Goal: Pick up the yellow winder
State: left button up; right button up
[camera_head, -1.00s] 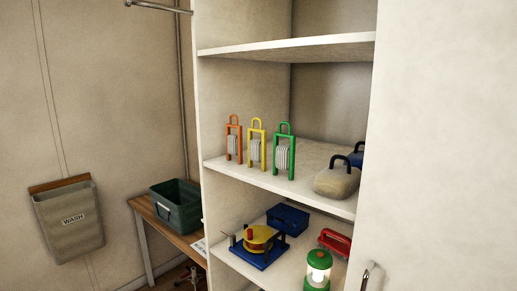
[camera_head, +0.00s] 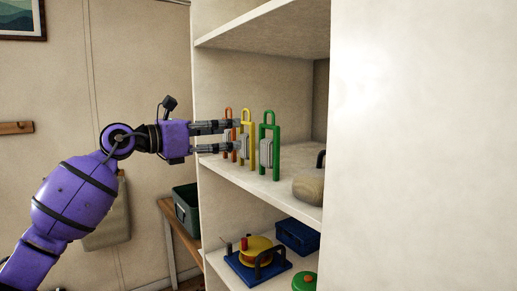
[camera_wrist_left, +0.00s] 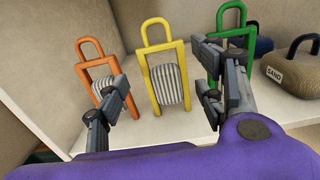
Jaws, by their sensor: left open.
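The yellow winder (camera_head: 246,128) stands upright on the middle shelf, a yellow frame with a top loop and grey cord wound inside. In the left wrist view the yellow winder (camera_wrist_left: 148,56) stands between my open fingers, with a gap on each side. My left gripper (camera_head: 238,136) is open and empty, reaching in from the left at the shelf's front edge. It also shows in the left wrist view (camera_wrist_left: 165,105). Its fingers overlap the orange winder (camera_head: 228,114) in the head view. My right gripper is not in view.
The orange winder (camera_wrist_left: 95,72) stands left of the yellow one, close to a finger. The green winder (camera_head: 275,148) stands right, partly behind the other finger. A beige sandbag weight (camera_wrist_left: 292,72) sits further right. Shelf walls and the shelf above (camera_head: 270,22) bound the space.

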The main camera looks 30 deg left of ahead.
aim_at(246, 133)
pick_arm(q)
jog(key=p+x, duration=0.2)
jog(key=x, duration=0.5)
jog(key=shift+s+d+r, duration=0.1)
jog(key=shift+d+r, duration=0.05)
jog(key=shift+s, duration=0.1)
jog(key=c, duration=1)
